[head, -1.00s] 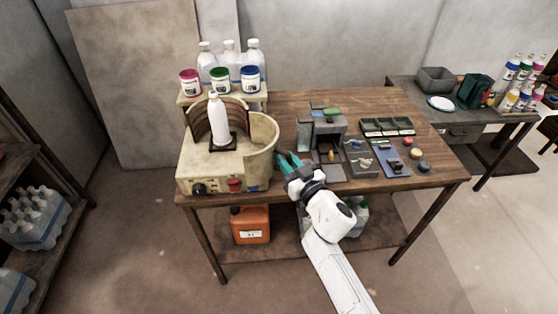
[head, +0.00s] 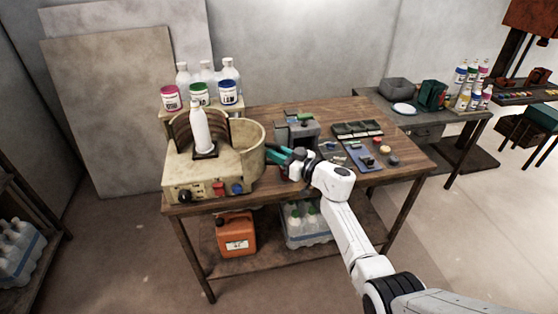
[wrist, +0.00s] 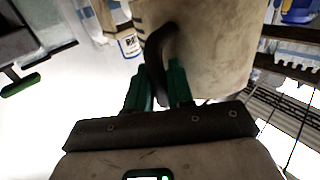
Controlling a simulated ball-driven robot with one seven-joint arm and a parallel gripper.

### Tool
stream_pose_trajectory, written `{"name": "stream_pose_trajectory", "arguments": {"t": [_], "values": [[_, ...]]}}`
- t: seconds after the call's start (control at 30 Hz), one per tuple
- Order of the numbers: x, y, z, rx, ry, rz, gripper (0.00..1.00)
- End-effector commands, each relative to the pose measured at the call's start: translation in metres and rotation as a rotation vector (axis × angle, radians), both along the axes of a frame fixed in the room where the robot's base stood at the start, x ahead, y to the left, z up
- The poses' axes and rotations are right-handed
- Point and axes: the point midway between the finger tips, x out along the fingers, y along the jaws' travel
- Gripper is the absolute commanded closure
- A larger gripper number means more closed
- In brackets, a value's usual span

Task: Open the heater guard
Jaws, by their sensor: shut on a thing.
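The heater guard (head: 252,148) is a beige curved shell at the right side of the heater (head: 205,172) on the wooden table. A white bottle (head: 201,132) stands upright on the heater's dark plate, in front of a brown ribbed curved wall (head: 183,128). My gripper (head: 274,154) is at the guard's right side. In the wrist view, its green fingers (wrist: 162,80) are shut on the guard's dark curved handle (wrist: 158,45), with the beige guard wall (wrist: 215,45) just beyond. In the head view the gripper hides the handle.
A grey box-shaped device (head: 297,130), a dark compartment tray (head: 358,129) and a blue board (head: 362,157) stand right of my gripper. Lidded jars (head: 199,94) and bottles stand on a shelf behind the heater. An orange canister (head: 236,233) sits underneath.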

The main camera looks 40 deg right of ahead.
Motion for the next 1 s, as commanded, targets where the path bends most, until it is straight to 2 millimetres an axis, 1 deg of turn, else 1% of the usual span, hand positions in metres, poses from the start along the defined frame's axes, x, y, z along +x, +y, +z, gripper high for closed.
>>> {"name": "stream_pose_trajectory", "arguments": {"t": [0.47,0.5,0.63,0.67,0.87,1.0], "values": [[0.0014,-0.0018,-0.0017,0.005,0.003,0.004,1.00],[0.0012,-0.0019,-0.0019,0.005,0.003,0.004,0.76],[0.0013,-0.0019,-0.0018,0.004,0.003,0.003,0.63],[0.0013,-0.0019,-0.0017,0.004,0.003,0.003,0.62],[0.0014,-0.0019,-0.0013,0.003,0.002,0.004,0.62],[-0.0057,-0.0040,-0.0010,0.003,0.002,0.002,0.62]]}}
